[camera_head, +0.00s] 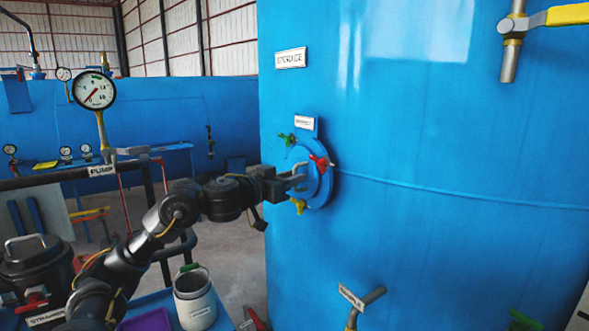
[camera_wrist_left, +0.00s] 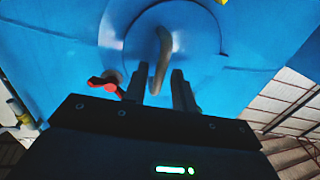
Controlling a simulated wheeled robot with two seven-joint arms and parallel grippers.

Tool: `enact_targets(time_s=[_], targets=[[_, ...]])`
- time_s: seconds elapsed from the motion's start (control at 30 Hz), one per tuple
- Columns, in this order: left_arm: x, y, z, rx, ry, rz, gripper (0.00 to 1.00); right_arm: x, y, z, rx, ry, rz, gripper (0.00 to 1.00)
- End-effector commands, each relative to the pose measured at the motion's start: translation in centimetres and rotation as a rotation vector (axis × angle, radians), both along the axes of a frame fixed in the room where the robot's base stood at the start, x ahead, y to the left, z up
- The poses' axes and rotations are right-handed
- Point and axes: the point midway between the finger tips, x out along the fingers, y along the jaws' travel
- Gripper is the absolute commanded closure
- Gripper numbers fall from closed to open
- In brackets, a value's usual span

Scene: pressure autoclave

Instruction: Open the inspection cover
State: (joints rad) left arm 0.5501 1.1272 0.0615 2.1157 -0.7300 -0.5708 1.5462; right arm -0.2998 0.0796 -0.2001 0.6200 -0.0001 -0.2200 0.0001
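The inspection cover (camera_head: 321,186) is a round blue disc on the side of the large blue tank, below a small white label. A grey bar handle (camera_head: 300,181) stands out from its face. Green (camera_head: 286,138), red (camera_head: 320,161) and yellow (camera_head: 298,206) clamp knobs sit around its rim. My left gripper (camera_head: 287,179) is at the handle. In the left wrist view, its two fingers (camera_wrist_left: 159,88) are apart, with the near end of the handle (camera_wrist_left: 161,62) between them and visible gaps beside it. The cover (camera_wrist_left: 195,32) lies flat against the tank. My right gripper is not in view.
The blue storage tank (camera_head: 430,120) fills the right side. A sample pipe (camera_head: 368,299) juts out below, and a yellow-handled valve (camera_head: 512,45) hangs upper right. A pressure gauge (camera_head: 94,91), black strainer pot (camera_head: 37,268) and white bucket (camera_head: 195,300) are at left.

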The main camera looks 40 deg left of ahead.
Motion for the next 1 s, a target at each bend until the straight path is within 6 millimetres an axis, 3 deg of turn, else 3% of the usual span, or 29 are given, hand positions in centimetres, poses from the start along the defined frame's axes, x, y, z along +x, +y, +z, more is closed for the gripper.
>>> enact_targets(time_s=[0.2,0.47,0.7,1.0], targets=[[1.37,-0.20,-0.03,0.001,0.001,-0.001,0.73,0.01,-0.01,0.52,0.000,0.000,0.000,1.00],[1.43,-0.21,-0.12,0.002,0.001,-0.001,0.73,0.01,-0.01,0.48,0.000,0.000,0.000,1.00],[1.40,-0.18,-0.10,0.002,0.001,-0.001,1.00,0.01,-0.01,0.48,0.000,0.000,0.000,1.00],[1.37,-0.14,-0.10,0.002,0.001,-0.002,1.00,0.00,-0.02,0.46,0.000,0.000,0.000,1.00]])
